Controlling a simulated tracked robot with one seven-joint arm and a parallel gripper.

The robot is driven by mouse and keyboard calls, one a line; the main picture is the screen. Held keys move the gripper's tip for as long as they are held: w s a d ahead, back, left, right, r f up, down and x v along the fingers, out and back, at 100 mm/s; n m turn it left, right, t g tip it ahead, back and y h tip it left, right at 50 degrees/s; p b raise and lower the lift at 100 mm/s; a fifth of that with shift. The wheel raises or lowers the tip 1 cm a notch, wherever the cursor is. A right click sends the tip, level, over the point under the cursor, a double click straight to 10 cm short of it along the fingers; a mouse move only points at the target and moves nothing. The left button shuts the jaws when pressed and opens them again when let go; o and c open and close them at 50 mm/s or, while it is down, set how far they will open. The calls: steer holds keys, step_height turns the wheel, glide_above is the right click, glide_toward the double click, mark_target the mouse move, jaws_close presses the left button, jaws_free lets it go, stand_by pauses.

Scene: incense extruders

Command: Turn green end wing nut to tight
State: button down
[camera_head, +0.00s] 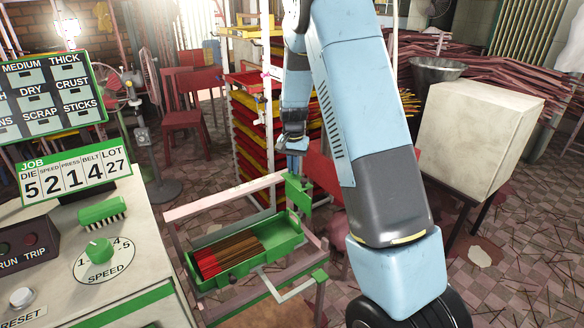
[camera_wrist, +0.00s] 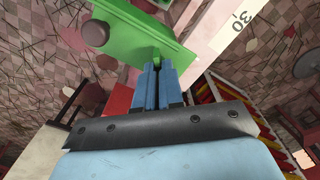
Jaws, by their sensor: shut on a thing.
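The green end (camera_head: 297,194) stands at the far corner of a pale wooden frame in the head view. In the wrist view the green end (camera_wrist: 140,30) is a flat plate with a round brown knob (camera_wrist: 95,33) on its left. My gripper (camera_head: 296,160) reaches down to it from above. In the wrist view the blue fingers of my gripper (camera_wrist: 157,68) are closed together at the plate's lower edge, on a small green piece (camera_wrist: 156,57) that appears to be the wing nut. The fingers hide most of it; its tightness cannot be seen.
A pale strip marked 30 (camera_wrist: 228,32) runs beside the plate. A control console (camera_head: 140,250) stands left, a rack of red and yellow trays (camera_head: 250,135) behind, a pale box (camera_head: 470,135) right.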

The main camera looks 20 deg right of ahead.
steer(key=m, duration=0.3)
steer(key=shift+m, duration=0.3)
steer(key=shift+s+m, duration=0.1)
steer(key=shift+m, duration=1.7)
steer(key=c, duration=1.3)
jaws_free()
steer(key=shift+o, duration=0.2)
step_height(320, 180, up, 14)
steer(key=shift+f, duration=0.15)
